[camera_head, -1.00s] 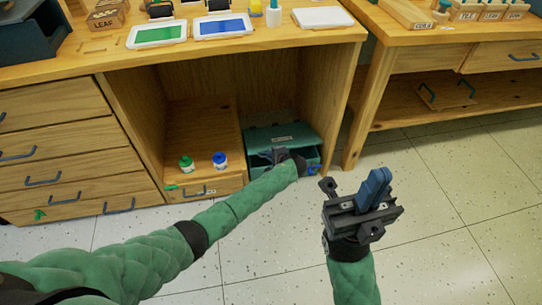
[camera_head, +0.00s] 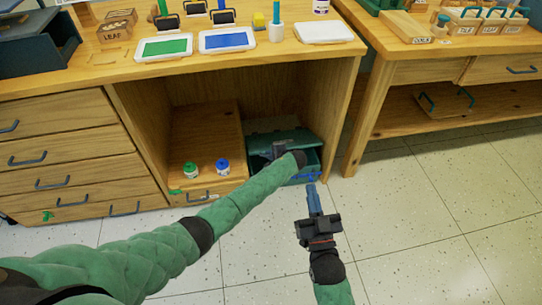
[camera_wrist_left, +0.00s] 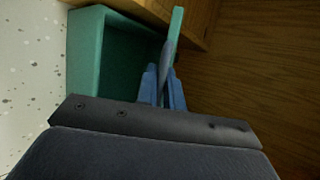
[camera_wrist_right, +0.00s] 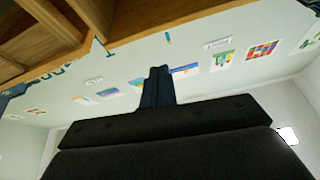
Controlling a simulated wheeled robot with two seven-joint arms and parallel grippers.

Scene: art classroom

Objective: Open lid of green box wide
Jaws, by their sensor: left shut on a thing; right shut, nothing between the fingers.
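The green box (camera_head: 312,165) stands on the floor inside the open bay under the wooden desk. Its lid (camera_head: 290,135) is raised part way, leaving a dark gap at the front. My left gripper (camera_head: 279,150) reaches in from the front and is shut on the lid. In the left wrist view its blue fingers (camera_wrist_left: 163,88) pinch the lid (camera_wrist_left: 174,38), seen nearly edge-on, with the open green box (camera_wrist_left: 85,62) beside it. The box's inside is mostly hidden by shadow.
A wooden shelf block (camera_head: 205,150) with a green-capped jar (camera_head: 190,170) and a blue-capped jar (camera_head: 222,167) stands left of the box. The bay's right wall (camera_head: 328,110) is close by on the right. The tiled floor (camera_head: 430,220) to the right is clear.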

